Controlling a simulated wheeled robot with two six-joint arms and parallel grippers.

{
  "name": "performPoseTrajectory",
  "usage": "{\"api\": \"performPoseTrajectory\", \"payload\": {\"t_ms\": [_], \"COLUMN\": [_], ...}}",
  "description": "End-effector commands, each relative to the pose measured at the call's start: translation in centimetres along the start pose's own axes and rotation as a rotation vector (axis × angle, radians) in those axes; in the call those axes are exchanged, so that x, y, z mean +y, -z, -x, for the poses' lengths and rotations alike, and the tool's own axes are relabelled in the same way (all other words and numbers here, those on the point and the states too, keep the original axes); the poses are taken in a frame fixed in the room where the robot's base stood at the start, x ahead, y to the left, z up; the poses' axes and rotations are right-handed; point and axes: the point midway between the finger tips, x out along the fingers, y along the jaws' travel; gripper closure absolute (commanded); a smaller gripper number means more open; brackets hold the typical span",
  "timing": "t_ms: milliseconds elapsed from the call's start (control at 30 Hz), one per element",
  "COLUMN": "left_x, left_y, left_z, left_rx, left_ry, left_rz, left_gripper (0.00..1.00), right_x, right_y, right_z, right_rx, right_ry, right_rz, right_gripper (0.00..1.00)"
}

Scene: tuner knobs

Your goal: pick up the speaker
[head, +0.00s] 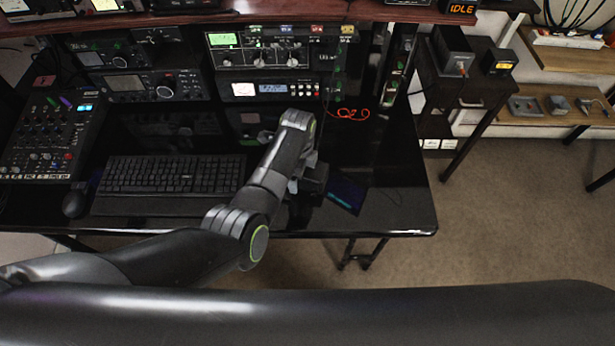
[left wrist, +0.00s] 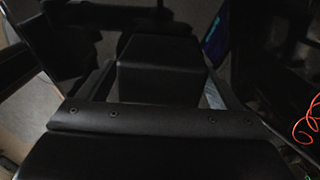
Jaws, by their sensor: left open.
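The speaker (left wrist: 163,62) looks like a dark box in the left wrist view, lying between the two fingers of my left gripper (left wrist: 155,88). The fingers are open, one on each side of it, and I cannot tell whether they touch it. In the head view the speaker (head: 314,174) is a black block on the glossy black desk, partly hidden by my left arm. My left gripper (head: 300,187) points down at it there. My right gripper is in neither view.
A dark tablet with a blue screen (head: 345,194) lies just right of the speaker. An orange cable (head: 350,114) lies behind. A keyboard (head: 170,175), mouse (head: 75,203) and mixer (head: 50,138) are at left. Radio equipment (head: 270,60) lines the back. The desk's right end (head: 400,200) is clear.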

Motion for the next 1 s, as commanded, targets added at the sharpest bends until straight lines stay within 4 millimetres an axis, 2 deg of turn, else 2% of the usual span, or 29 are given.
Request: {"api": "performPoseTrajectory", "payload": {"t_ms": [233, 600, 1000], "left_x": [0.01, -0.05, -0.13], "left_y": [-0.02, 0.00, 0.05], "left_z": [0.00, 0.06, 0.80], "left_rx": [0.000, 0.000, 0.000], "left_ry": [0.000, 0.002, 0.002], "left_rz": [0.000, 0.000, 0.001], "left_gripper": [0.16, 0.63, 0.63], "right_x": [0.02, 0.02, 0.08], "right_y": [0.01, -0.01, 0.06], "right_z": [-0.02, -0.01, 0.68], "right_rx": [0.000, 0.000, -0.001], "right_ry": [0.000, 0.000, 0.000], "right_rz": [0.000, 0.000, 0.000], "right_gripper": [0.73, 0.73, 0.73]}}
